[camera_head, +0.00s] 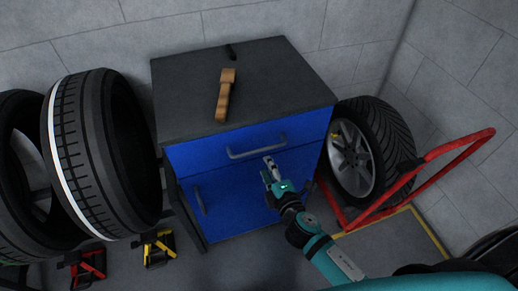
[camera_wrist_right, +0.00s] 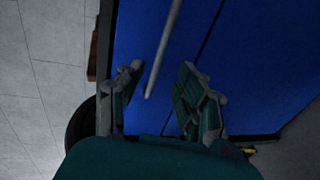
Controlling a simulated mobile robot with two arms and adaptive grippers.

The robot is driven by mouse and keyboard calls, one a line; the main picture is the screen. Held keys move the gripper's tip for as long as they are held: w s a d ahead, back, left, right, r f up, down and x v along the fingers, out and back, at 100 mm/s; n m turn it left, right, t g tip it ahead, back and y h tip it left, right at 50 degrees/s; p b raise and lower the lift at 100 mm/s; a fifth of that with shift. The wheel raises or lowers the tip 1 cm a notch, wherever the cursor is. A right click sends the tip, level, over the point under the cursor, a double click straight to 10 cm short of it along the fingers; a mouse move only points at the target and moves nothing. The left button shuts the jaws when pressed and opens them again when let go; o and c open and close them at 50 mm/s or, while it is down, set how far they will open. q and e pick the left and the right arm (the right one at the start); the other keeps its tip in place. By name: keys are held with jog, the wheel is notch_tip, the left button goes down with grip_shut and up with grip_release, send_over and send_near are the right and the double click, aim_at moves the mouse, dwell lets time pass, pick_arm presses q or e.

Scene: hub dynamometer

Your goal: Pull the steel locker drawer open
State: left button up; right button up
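The steel locker (camera_head: 185,110) has a dark grey top and a blue front. Its blue drawer (camera_head: 210,152) is the upper front panel and looks shut. The grey bar handle (camera_head: 245,153) runs across the drawer front. My right gripper (camera_head: 270,165) is just in front of the drawer, close to the handle's right part. In the right wrist view my right gripper (camera_wrist_right: 163,78) has its fingers spread apart. The handle (camera_wrist_right: 165,45) shows between them, its end clear of both fingers as far as I can tell. My left gripper is out of view.
A wooden-handled tool (camera_head: 226,95) and a small black item (camera_head: 230,52) lie on the locker top. Tyres (camera_head: 85,150) stand at the left, a wheel (camera_head: 355,160) and a red tubular frame (camera_head: 440,150) at the right. Red (camera_head: 88,265) and yellow (camera_head: 158,247) stands are on the floor.

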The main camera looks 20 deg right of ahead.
aim_at(259, 151)
jog(key=x, duration=0.8)
jog(key=shift+w, duration=0.35)
jog(key=shift+w+f, duration=0.1)
jog(key=shift+w, duration=0.05)
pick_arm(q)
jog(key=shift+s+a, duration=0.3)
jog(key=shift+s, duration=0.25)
pick_arm(e)
grip_shut()
